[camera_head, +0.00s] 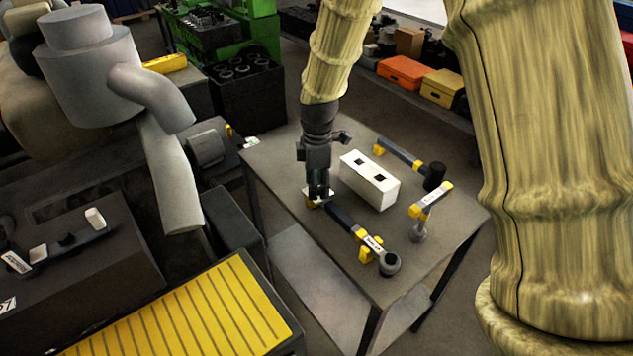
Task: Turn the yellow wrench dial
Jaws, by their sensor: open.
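A wrench (343,218) with a dark handle and yellow parts lies on the grey table (290,157), slanting from the table's middle toward its front. Its round grey head (390,263) is at the near end, beside a yellow block and a white label. My gripper (318,194) points down over that end, open. Its fingers cover part of this end, and I cannot tell whether they touch it.
Another yellow-and-grey tool (431,205) lies to the right. A large engine with a grey pipe (170,170) stands left of the table.

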